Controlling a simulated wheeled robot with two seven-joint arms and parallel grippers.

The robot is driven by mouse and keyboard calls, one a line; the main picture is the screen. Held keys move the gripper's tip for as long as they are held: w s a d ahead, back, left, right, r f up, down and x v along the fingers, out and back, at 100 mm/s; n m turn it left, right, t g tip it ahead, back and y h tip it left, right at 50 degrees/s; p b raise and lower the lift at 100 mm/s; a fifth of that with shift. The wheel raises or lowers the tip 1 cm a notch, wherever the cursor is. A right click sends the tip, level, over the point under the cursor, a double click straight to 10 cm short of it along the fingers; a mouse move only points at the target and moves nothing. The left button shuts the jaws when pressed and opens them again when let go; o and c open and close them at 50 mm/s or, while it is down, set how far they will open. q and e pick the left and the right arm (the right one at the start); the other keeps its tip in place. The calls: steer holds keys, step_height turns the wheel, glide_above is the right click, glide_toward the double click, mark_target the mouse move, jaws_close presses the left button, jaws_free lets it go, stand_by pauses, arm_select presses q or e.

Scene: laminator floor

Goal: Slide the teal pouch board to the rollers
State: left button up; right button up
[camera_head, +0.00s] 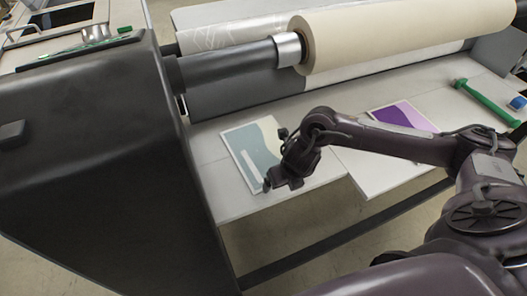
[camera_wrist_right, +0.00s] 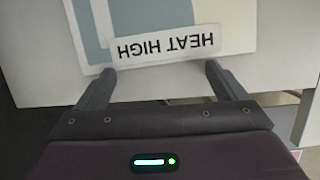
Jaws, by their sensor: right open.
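The teal pouch board (camera_head: 258,148), a pale sheet with teal and cream shapes, lies flat on the white table in front of the rollers (camera_head: 232,96). It fills the upper part of the right wrist view (camera_wrist_right: 180,16), with a white "HEAT HIGH" strip (camera_wrist_right: 165,47) upside down at its near edge. My right gripper (camera_head: 267,184) is at the board's near edge. In the wrist view its two fingers (camera_wrist_right: 160,68) are spread, one at each end of the strip, with nothing clearly between them. I cannot tell whether they touch the board. My left gripper is not in view.
A purple board (camera_head: 405,112) lies farther right, partly behind my arm. A green-handled tool (camera_head: 487,102) and a blue object (camera_head: 518,103) are at the right. A large cream roll (camera_head: 400,35) spans the back. The dark machine housing (camera_head: 90,150) bounds the left.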

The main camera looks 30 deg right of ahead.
steer(key=shift+s, duration=0.3)
stand_by(0.6)
steer(key=shift+a, duration=0.2)
steer(key=shift+w+a+p, duration=0.1)
steer(key=shift+a+p, duration=0.25)
steer(key=shift+a, duration=0.55)
steer(key=shift+w+d+b, duration=0.1)
steer(key=shift+w+b, duration=0.35)
steer(key=shift+w, duration=1.05)
steer(key=shift+s, duration=0.25)
steer(key=shift+d, duration=0.1)
steer(key=shift+d, duration=0.35)
steer(key=shift+w+d+b, duration=0.1)
steer(key=shift+w+b, duration=0.55)
steer(key=shift+w, duration=0.85)
